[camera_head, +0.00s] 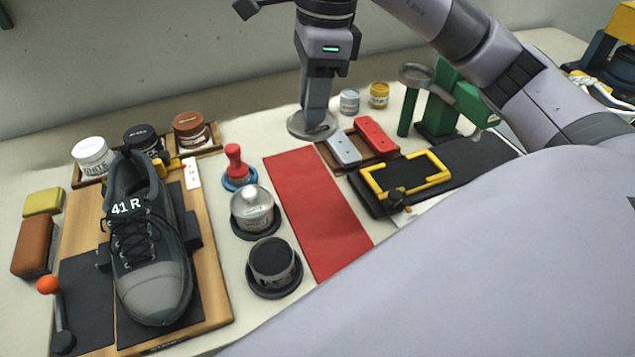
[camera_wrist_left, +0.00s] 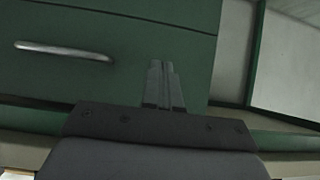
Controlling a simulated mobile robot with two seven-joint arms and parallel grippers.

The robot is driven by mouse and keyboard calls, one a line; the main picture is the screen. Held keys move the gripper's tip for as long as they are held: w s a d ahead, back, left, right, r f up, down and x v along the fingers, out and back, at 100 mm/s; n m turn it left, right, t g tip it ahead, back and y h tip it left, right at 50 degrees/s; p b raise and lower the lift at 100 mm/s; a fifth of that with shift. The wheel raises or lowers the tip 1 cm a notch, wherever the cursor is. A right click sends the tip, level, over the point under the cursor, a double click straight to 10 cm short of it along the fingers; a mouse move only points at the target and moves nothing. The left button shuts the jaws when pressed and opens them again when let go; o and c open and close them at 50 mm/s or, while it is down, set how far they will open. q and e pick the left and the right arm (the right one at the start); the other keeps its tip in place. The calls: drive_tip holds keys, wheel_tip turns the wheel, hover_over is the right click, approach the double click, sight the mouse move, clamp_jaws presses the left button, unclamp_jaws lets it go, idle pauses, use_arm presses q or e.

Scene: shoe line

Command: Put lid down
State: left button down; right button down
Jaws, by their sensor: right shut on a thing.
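My right gripper (camera_head: 314,112) points down and is shut on a round grey lid (camera_head: 301,127). The gripper hides part of the lid. My left gripper (camera_wrist_left: 164,85) shows only in the left wrist view, with its fingers together and nothing between them, in front of a green drawer front (camera_wrist_left: 110,45).
A silver tin (camera_head: 254,210) and a black tin (camera_head: 273,262) stand left of the mat, near a red-handled tool (camera_head: 235,165). A tray with grey and red blocks (camera_head: 375,137) is close right of the lid. A shoe (camera_head: 147,240) lies on a board at left.

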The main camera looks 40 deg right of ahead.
wheel_tip(320, 180, down, 18)
drive_tip(key=shift+f, duration=0.1)
idle(0.4)
drive_tip(key=shift+f, duration=0.1)
drive_tip(key=c, duration=0.9)
unclamp_jaws()
drive_tip(key=shift+b, duration=0.3)
drive_tip(key=r, duration=0.8)
drive_tip(key=d+r, duration=0.1)
drive_tip(key=r, duration=0.3)
drive_tip(key=shift+s+d+r, duration=0.1)
drive_tip(key=shift+s+r, duration=0.05)
drive_tip(key=shift+s, duration=0.15)
